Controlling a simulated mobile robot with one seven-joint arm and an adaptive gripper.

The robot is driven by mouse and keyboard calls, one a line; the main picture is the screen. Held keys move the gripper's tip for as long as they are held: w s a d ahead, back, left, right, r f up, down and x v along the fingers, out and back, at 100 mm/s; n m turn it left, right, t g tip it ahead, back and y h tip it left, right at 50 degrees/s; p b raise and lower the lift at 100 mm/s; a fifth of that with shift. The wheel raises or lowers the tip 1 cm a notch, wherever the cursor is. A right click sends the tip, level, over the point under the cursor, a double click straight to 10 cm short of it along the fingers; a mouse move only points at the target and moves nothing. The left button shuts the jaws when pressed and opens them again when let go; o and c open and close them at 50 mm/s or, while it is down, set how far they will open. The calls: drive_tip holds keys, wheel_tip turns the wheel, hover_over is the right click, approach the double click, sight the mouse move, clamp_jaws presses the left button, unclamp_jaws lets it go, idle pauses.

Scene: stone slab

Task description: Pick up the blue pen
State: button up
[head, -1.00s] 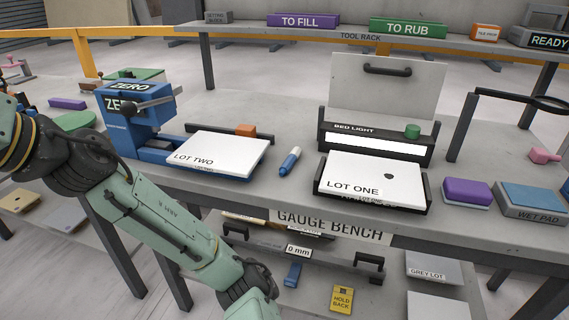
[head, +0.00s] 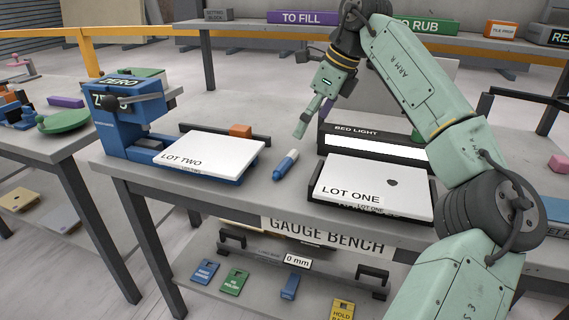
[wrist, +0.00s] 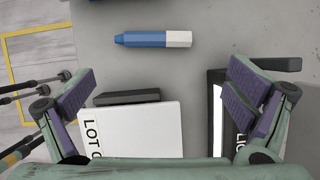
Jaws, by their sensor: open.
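The blue pen (head: 285,166) lies on the grey bench top, between the LOT TWO plate (head: 205,154) and the LOT ONE plate (head: 372,188). It has a thick blue body and a white end. In the wrist view the pen (wrist: 152,39) lies crosswise near the top, white end to the right, fully visible. My gripper (head: 302,130) is above the bench, up and to the right of the pen in the head view. In the wrist view my gripper (wrist: 160,78) has its two purple-padded fingers wide apart, with nothing between them, and the pen is beyond their tips.
The blue ZERO device (head: 125,115) stands to the left, with an orange block (head: 240,131) beside the LOT TWO plate. The BED LIGHT bar (head: 375,142) rises behind the LOT ONE plate. The bench is bare around the pen. My arm covers much of the right side.

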hover_over(291, 164)
drive_tip(key=d, duration=0.2)
drive_tip(key=f, duration=0.5)
drive_tip(key=shift+s+d, duration=0.1)
drive_tip(key=shift+s, duration=0.15)
drive_tip(key=shift+s+d+p+x, duration=0.15)
drive_tip(key=shift+p+x, duration=0.15)
drive_tip(key=shift+x, duration=1.05)
drive_tip(key=shift+s+d+p+x, duration=0.1)
drive_tip(key=shift+p+x, duration=0.15)
drive_tip(key=shift+x, duration=1.05)
drive_tip(key=shift+f, duration=0.15)
drive_tip(key=shift+c, duration=0.6)
drive_tip(key=c, duration=0.7)
